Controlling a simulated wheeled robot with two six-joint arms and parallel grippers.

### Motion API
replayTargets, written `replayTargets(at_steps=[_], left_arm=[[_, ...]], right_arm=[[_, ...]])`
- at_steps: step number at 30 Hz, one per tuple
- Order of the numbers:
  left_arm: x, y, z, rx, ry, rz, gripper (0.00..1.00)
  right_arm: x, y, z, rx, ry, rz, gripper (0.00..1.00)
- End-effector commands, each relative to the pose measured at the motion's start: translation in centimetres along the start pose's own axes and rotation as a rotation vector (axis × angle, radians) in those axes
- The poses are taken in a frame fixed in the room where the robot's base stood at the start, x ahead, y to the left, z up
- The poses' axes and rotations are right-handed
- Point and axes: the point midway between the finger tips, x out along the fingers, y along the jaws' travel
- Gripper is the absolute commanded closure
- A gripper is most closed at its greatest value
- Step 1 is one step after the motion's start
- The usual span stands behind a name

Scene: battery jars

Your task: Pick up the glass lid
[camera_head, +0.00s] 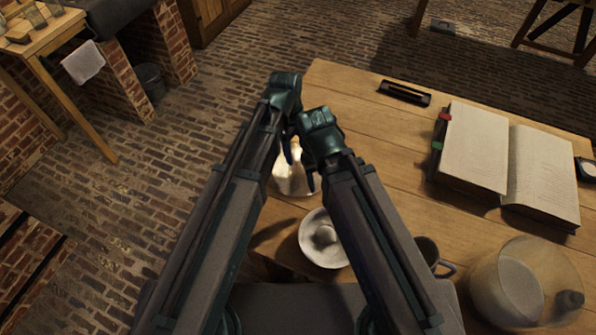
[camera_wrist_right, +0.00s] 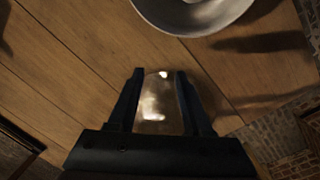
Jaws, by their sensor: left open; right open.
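A shiny, see-through glass piece (camera_head: 290,180) with bright glints sits at the table's near left edge, partly hidden by my grippers; it looks like the glass lid, but I cannot be sure. My left gripper (camera_head: 288,152) is open just above it. My right gripper (camera_head: 309,180) is open, pointing down beside the left one. In the right wrist view the glassy piece (camera_wrist_right: 160,105) shows between the two open fingers (camera_wrist_right: 160,76). I cannot tell whether the fingers touch it.
A pale round dish (camera_head: 313,250) lies close by on the wooden table (camera_head: 375,145). A dark mug (camera_head: 428,252) and a large glass vessel (camera_head: 550,262) stand front right. An open book (camera_head: 475,150) and a dark tray (camera_head: 405,93) lie farther back.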

Motion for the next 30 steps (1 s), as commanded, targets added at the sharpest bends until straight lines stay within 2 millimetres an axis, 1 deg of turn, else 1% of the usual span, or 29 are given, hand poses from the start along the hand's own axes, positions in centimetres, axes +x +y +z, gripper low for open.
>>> replayTargets(at_steps=[4,8,15,19,28,30], left_arm=[[0.1,0.0,0.0,0.0,0.0,0.0,0.28],[0.9,-0.2,0.1,0.0,0.0,0.0,0.28],[3.8,-0.7,0.4,0.0,0.0,0.0,0.28],[5.1,-0.6,0.3,0.001,0.0,0.0,0.28],[5.1,-0.6,0.2,0.0,0.0,0.0,0.28],[5.1,-0.6,0.2,0.0,0.0,0.0,0.41]], right_arm=[[0.1,0.0,0.0,0.0,0.0,0.0,0.5],[0.9,-0.1,-0.1,0.0,0.0,0.0,0.5],[3.8,-0.4,-0.2,-0.001,0.0,0.0,0.5],[5.1,-0.5,-0.3,-0.001,0.0,0.0,0.5],[5.0,-0.5,-0.3,-0.001,0.0,0.0,0.5],[5.0,-0.5,-0.3,-0.001,0.0,0.0,0.5]])
